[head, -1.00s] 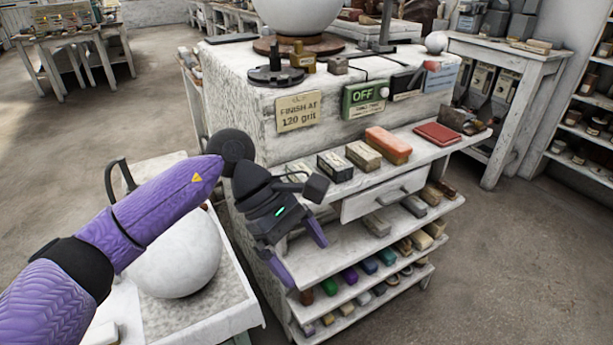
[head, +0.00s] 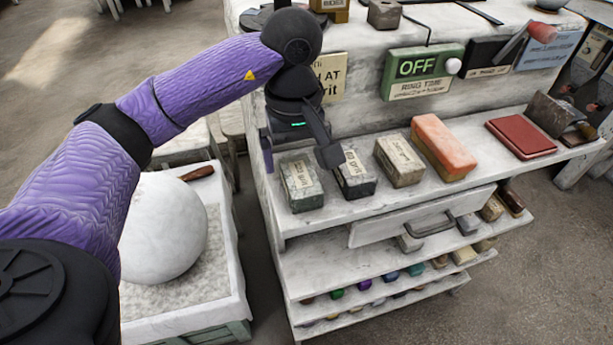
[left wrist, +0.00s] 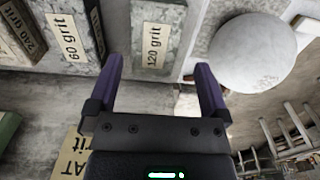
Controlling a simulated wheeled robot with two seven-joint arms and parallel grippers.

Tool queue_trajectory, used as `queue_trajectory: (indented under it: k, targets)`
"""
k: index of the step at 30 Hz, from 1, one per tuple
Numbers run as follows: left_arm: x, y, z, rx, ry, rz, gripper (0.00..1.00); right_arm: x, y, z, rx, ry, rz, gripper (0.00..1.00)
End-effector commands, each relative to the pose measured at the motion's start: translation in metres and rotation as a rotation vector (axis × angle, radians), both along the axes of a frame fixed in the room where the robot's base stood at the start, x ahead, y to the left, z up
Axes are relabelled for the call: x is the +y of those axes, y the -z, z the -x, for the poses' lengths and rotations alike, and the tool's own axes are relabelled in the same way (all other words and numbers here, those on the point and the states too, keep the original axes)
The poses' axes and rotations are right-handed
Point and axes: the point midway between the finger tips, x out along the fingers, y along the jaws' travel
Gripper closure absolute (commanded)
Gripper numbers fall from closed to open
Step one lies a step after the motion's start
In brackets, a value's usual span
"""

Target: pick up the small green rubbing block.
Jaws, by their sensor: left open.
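A small block with a grey top and dark green sides (head: 301,184), labelled 120 grit, lies at the left end of the top shelf. In the left wrist view the 120 grit block (left wrist: 157,38) lies ahead, between the lines of the two purple fingers. My left gripper (head: 285,153) is open and empty, just behind and above this block. In the left wrist view the fingers (left wrist: 158,64) stand apart with nothing between them. I cannot tell the exact gap to the block. My right gripper is not in view.
To the block's right are a dark 60 grit block (head: 355,175), a tan block (head: 399,160), an orange block (head: 443,147) and a red pad (head: 520,138). A stone wall with an OFF sign (head: 424,70) rises behind. A white sphere (head: 163,228) stands left. Lower shelves hold small coloured pieces.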

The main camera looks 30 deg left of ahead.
Motion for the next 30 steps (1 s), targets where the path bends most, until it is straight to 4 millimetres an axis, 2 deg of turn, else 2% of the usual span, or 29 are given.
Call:
queue_trajectory:
  k: [9,15,17,27,30]
  targets:
    - [0.002,0.054,-0.008,0.004,0.0,0.0,0.0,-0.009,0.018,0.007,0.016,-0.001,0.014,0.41]
    - [0.001,0.055,-0.008,-0.001,0.0,0.001,0.0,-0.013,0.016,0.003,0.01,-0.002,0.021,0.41]
    - [0.001,0.054,-0.008,-0.001,0.0,0.001,0.11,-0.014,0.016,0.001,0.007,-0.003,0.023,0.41]
    - [0.002,0.054,-0.008,-0.001,0.0,0.001,0.83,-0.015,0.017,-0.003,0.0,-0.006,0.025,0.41]
    - [0.002,0.054,-0.008,-0.001,0.0,0.001,1.0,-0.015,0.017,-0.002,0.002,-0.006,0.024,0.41]
